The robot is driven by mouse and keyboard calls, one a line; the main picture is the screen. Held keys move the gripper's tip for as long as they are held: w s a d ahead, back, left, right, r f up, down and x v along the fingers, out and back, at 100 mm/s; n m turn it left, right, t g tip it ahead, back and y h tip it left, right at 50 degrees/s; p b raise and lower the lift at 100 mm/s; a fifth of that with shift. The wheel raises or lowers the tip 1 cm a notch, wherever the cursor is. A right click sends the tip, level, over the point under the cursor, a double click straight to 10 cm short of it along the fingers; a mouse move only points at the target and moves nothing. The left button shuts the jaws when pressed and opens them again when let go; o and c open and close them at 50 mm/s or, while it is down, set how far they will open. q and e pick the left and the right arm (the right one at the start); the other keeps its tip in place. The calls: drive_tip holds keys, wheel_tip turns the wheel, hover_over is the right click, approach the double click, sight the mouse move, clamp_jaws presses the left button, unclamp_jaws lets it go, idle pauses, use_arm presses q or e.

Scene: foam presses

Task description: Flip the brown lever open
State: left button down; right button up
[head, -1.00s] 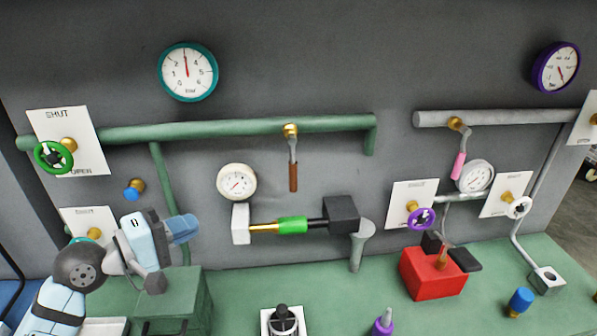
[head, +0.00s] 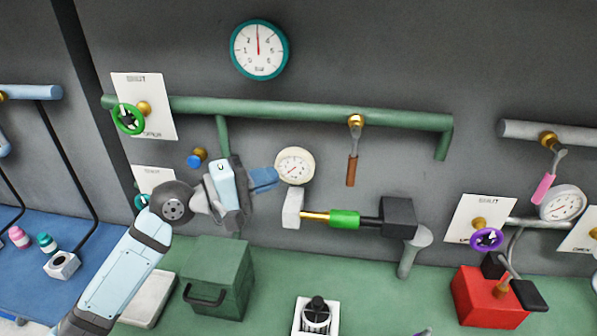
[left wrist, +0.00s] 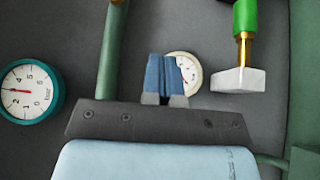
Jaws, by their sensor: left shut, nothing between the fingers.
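The brown lever (head: 352,170) hangs straight down from a brass valve (head: 355,121) on the green pipe (head: 290,109) in the head view. My left gripper (head: 265,179) is shut and empty, left of the lever and apart from it, beside the cream gauge (head: 295,165). In the left wrist view my shut blue fingers (left wrist: 166,72) cover part of that gauge (left wrist: 187,72); I cannot tell whether they touch it. That view shows the green pipe (left wrist: 112,50) too, but not the brown lever. My right gripper is in neither view.
Below the lever is a green-and-brass rod (head: 344,219) between a white block and a black block (head: 398,216). A green wheel valve (head: 128,118) is at left, a teal gauge (head: 259,50) above. A green box (head: 217,280) and red box (head: 488,298) stand on the bench.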

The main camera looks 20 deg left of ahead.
sight(353, 162)
use_arm(q)
drive_tip(key=s+d+p+x, duration=0.2)
drive_tip(key=p+x, duration=0.1)
drive_tip(key=x, duration=0.9)
drive_tip(key=shift+d, duration=0.1)
drive_tip(key=shift+w+d+f+b, duration=0.1)
drive_tip(key=shift+d+b, duration=0.1)
drive_tip(key=shift+b, duration=0.1)
